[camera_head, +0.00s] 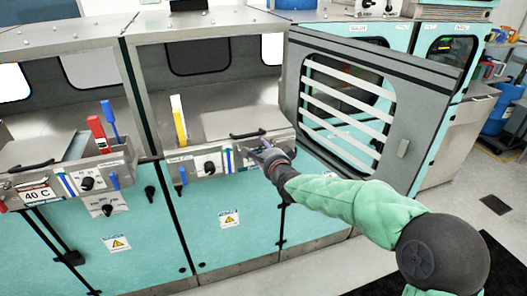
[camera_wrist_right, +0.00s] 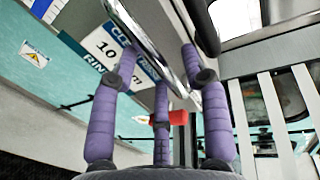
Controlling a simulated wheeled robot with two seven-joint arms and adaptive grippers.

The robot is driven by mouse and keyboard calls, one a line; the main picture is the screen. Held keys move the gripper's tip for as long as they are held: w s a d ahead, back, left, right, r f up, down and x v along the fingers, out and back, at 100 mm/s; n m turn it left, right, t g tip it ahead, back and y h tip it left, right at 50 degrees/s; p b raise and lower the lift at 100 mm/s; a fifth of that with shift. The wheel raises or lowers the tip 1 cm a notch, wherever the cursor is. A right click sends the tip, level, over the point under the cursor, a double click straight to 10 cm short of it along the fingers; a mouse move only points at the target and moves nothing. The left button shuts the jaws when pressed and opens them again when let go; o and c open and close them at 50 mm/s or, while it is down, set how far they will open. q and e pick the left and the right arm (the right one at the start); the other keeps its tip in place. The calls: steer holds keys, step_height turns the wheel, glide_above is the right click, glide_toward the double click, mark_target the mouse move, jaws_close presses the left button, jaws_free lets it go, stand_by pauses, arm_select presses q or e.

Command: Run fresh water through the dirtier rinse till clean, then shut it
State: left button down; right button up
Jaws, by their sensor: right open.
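Two teal and steel dip modules stand side by side in the head view. The nearer-centre module (camera_head: 185,220) has a steel lid with a black handle, a yellow upright lever (camera_head: 179,120), and a front panel with a black knob (camera_head: 209,167) and a blue lever (camera_head: 183,175). My right gripper (camera_head: 262,153) is at the right end of that panel. In the right wrist view its purple fingers (camera_wrist_right: 160,62) are spread open beside a partly hidden white label (camera_wrist_right: 110,48), with a red piece (camera_wrist_right: 180,118) behind them. I cannot tell whether they touch. My left gripper is not in view.
The left module (camera_head: 70,228) has a "40 C" label (camera_head: 37,195), a red lever (camera_head: 98,133) and blue levers. A grey slatted door panel (camera_head: 350,100) stands open behind my right arm. Free floor (camera_head: 460,190) lies at the right; a blue drum (camera_head: 497,118) stands farther back.

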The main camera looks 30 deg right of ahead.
steer(key=v, duration=1.2)
steer(key=shift+f, duration=0.1)
stand_by(0.4)
steer(key=a+f+n+g+y, duration=0.2)
steer(key=a+f+n, duration=0.15)
steer(key=f, duration=0.65)
steer(key=a+f+n+g+y, duration=0.1)
steer(key=a+f+n+g, duration=0.3)
steer(key=f, duration=0.6)
steer(key=a+f+n+g+y, duration=0.15)
steer(key=a+f, duration=0.35)
steer(key=f, duration=0.5)
steer(key=s+a+f+n+g+y, duration=0.1)
steer(key=s+a+f+n+g, duration=0.2)
steer(key=s+a+f, duration=0.3)
steer(key=s+a+f+n+g+y, duration=0.2)
steer(key=s+a+f+n+g, duration=0.2)
steer(key=s+f, duration=0.8)
steer(key=a+f+n, duration=0.2)
steer(key=a+f, duration=0.1)
steer(key=shift+s+a, duration=0.25)
steer(key=shift+a, duration=0.05)
steer(key=shift+f, duration=0.15)
